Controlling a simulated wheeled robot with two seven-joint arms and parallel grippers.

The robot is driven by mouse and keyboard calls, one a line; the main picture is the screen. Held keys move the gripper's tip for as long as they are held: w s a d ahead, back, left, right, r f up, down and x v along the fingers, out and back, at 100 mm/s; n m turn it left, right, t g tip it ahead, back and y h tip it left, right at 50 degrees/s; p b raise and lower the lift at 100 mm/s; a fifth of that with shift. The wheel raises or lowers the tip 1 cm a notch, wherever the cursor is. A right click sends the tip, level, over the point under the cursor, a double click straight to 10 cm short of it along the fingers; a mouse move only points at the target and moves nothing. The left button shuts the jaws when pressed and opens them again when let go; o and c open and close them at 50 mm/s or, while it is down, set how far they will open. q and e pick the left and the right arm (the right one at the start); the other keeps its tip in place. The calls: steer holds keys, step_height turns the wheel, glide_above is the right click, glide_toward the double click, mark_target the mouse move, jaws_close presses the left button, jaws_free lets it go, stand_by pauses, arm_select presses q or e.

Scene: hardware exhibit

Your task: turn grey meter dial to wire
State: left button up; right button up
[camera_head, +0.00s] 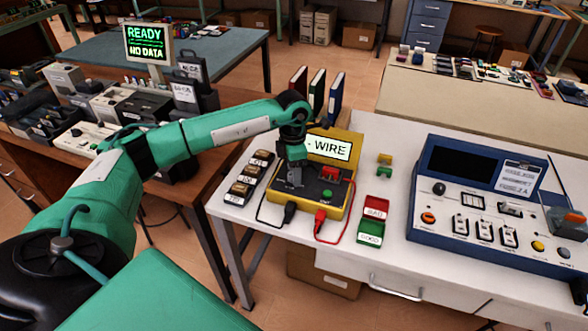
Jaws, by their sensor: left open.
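A yellow meter case (345,142) stands open on the white table, with a dark grey panel inside. The screen in its lid (329,148) reads "WIRE". My left gripper (294,181) is open and points down over the left part of the panel. The grey dial cannot be made out clearly; the gripper covers that area, and I cannot tell whether the fingers touch it. A red part (330,174) and a small green part (327,193) show on the panel to the right. My right gripper is not in view.
Black and red plugs (320,215) with leads sit at the meter's front. Labelled blocks (242,189) lie left of it; red and green "BAD" and "GOOD" trays (370,232) lie right. A blue console (427,200) stands farther right. Books (317,92) stand behind.

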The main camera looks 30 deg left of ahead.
arm_select(q)
step_height(320, 180, up, 14)
steer(key=b, duration=0.1)
steer(key=shift+w+a+b, duration=0.3)
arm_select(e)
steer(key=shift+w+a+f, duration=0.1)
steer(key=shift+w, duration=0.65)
arm_select(q)
steer(key=shift+f, duration=0.1)
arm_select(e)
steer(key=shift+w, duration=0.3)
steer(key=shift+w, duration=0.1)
